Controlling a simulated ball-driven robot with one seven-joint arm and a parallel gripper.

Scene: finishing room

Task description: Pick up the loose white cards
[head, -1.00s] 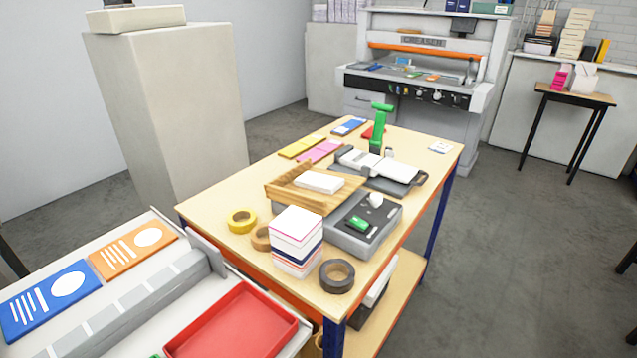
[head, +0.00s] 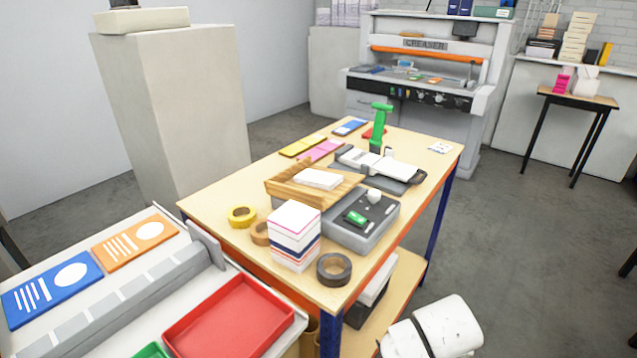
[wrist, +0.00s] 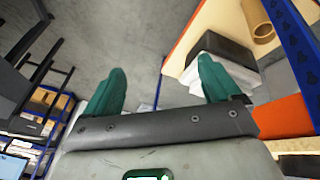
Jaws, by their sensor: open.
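Small white cards with dark marks (head: 440,148) lie flat near the far right corner of the wooden table (head: 225,256). A white card stack (head: 318,178) sits in the wooden tray (head: 287,190). A taller white stack with coloured bands (head: 296,236) stands at the table's near side. I cannot tell which of these are the loose cards. My gripper (wrist: 160,85) shows in the wrist view with its green fingers wide apart and nothing between them. It is beside the table's lower shelf, away from the cards. In the head view only my white arm shows, at bottom right.
A green upright tool (head: 378,128) stands farther back. The table's blue leg (wrist: 297,60) is close to my gripper.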

